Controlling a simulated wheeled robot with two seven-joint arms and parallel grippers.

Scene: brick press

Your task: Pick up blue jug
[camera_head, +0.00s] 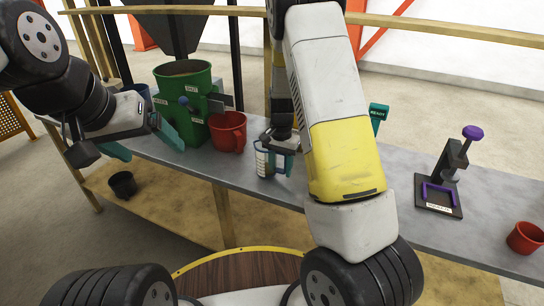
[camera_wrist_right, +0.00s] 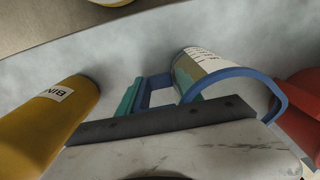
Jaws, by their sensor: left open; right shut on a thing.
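The blue jug (camera_head: 263,161) is a clear measuring jug with blue rim and handle, at the table's front edge in the head view. In the right wrist view its clear wall with white markings (camera_wrist_right: 205,62) shows beside the fingers. My right gripper (camera_head: 279,161) is shut on the jug's blue handle, its teal fingers also showing in the wrist view (camera_wrist_right: 165,92). I cannot tell whether the jug touches the table. My left gripper (camera_head: 141,141) is open and empty, left of the green container.
A green container (camera_head: 190,118) and a red jug (camera_head: 228,133) stand left of the blue jug. A small press (camera_head: 447,175) and a red cup (camera_head: 525,238) stand right. A yellow cylinder (camera_wrist_right: 48,120) is near my right fingers. A black pot (camera_head: 122,185) sits on the lower shelf.

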